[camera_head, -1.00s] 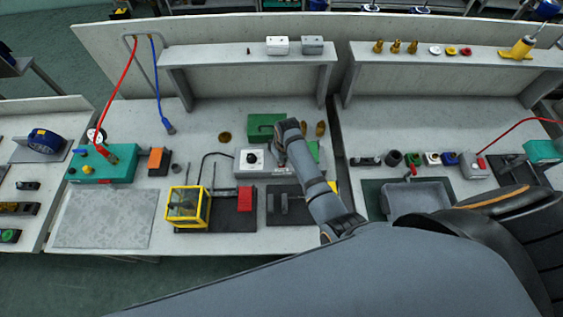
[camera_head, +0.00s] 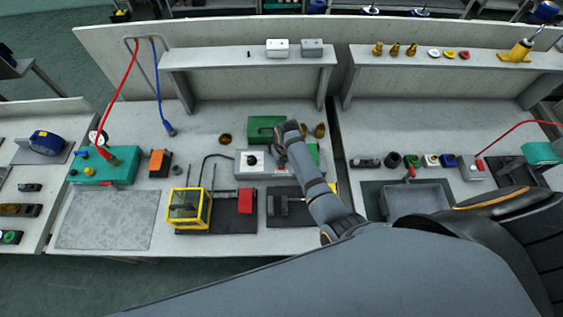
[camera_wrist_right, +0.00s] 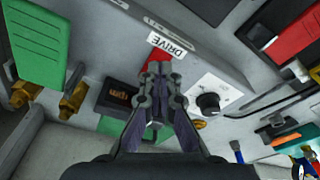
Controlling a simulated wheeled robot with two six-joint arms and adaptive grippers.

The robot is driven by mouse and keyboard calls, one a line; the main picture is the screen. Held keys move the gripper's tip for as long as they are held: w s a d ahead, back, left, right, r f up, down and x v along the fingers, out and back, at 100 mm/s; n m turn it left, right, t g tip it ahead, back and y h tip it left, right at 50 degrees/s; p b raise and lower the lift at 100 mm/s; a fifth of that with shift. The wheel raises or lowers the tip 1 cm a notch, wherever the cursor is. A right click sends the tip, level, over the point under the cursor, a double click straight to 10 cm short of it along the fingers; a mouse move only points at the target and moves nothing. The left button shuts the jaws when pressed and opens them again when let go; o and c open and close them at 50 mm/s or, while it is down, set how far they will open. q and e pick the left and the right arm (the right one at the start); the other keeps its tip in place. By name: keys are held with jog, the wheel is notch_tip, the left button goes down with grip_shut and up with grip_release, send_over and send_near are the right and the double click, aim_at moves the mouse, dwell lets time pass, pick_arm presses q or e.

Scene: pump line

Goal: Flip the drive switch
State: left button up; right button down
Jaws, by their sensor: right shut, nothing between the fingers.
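The grey control box (camera_head: 242,171) stands in the middle of the left bench, with a black knob (camera_head: 252,160) on a white plate. In the right wrist view the box carries a white "DRIVE" label (camera_wrist_right: 172,45), and the black knob (camera_wrist_right: 208,104) shows to the right. A red part (camera_wrist_right: 150,73), apparently the drive switch, shows beside the label, partly hidden behind my fingertips. My right gripper (camera_wrist_right: 160,70) is shut and empty, its tips at or very close to this red part; contact is unclear. In the head view my right gripper (camera_head: 280,152) covers the box's right part.
A green block (camera_head: 264,125) and brass fittings (camera_head: 319,130) stand behind the box. In front are a yellow-framed box (camera_head: 188,208), a red block (camera_head: 245,200) and a dark plate with a grey fixture (camera_head: 281,204). A shelf (camera_head: 245,58) runs along the back.

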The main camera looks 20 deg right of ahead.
jog(key=shift+r+p, duration=0.4)
jog(key=shift+r, duration=2.4)
